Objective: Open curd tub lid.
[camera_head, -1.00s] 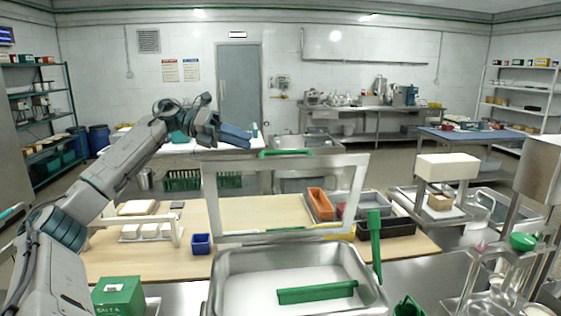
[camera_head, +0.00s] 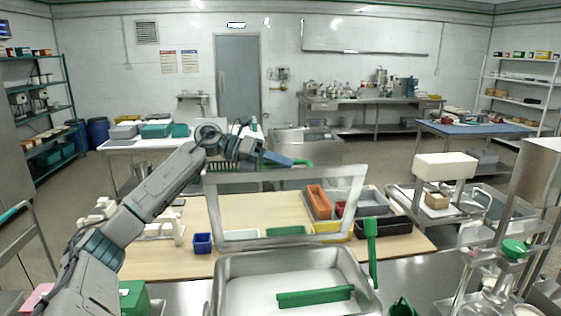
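A green handle (camera_head: 302,163) sits on the lid's top edge. My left gripper (camera_head: 284,160) reaches in from the left at this top edge, its blue-grey fingers right beside the handle. They overlap part of it in the picture; whether they touch or grip it cannot be told. A green bar (camera_head: 315,297) lies in the tub. My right gripper is not in view.
Behind the lid is a wooden worktop (camera_head: 150,262) with a small blue bin (camera_head: 202,243), an orange bin (camera_head: 318,201) and a black tray (camera_head: 395,226). A green upright tool (camera_head: 371,250) stands at the tub's right edge. Metal equipment (camera_head: 490,270) crowds the right.

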